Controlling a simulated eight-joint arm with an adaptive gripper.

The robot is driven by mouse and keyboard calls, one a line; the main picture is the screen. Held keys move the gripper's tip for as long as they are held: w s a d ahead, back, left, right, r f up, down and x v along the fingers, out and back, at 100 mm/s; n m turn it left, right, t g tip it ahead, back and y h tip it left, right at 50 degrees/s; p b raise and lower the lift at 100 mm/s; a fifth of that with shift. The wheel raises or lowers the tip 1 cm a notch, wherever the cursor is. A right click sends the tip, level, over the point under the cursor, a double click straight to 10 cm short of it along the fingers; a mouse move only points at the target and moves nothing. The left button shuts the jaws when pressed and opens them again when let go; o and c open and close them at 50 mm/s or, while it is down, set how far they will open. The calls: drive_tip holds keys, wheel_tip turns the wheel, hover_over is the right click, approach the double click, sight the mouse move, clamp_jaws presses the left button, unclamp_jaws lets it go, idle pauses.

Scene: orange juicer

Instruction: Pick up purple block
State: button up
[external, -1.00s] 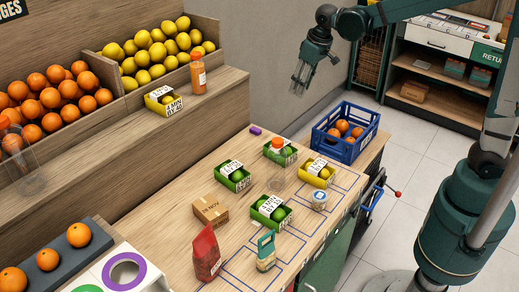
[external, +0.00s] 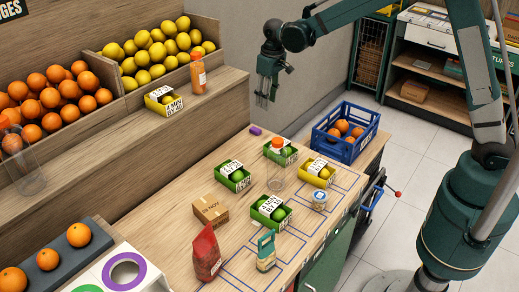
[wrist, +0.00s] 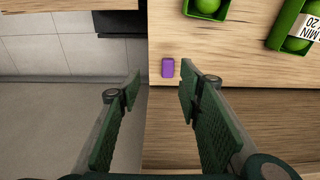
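The small purple block (external: 255,130) lies on the wooden counter near its back edge, beside the raised shelf. In the wrist view the purple block (wrist: 168,68) lies close to the counter's edge, beyond my fingertips and a little right of the middle between them. My gripper (external: 266,98) hangs above the block, pointing down, well clear of the counter. In the wrist view my gripper (wrist: 158,85) is open, with its two green finger pads wide apart and nothing between them.
Green fruit cartons (external: 234,176) and a yellow carton (external: 318,173) stand on the counter. An orange-capped clear bottle (external: 277,172) stands among them. A blue crate of oranges (external: 345,130) is right of the block. The raised shelf (external: 190,125) borders the counter on the left.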

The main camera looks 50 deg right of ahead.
drive_tip(key=g+p, duration=0.1)
drive_tip(key=p, duration=0.1)
hover_over(255, 129)
drive_tip(key=f, duration=0.6)
drive_tip(key=shift+d+f, duration=0.25)
drive_tip(key=shift+d, duration=0.05)
drive_tip(key=shift+f, duration=0.1)
drive_tip(key=shift+f+b, duration=0.3)
drive_tip(key=shift+f, duration=0.95)
drive_tip(key=shift+a+f, duration=0.2)
drive_tip(key=shift+f, duration=2.4)
drive_tip(key=shift+c, duration=0.6)
drive_tip(key=c, duration=0.7)
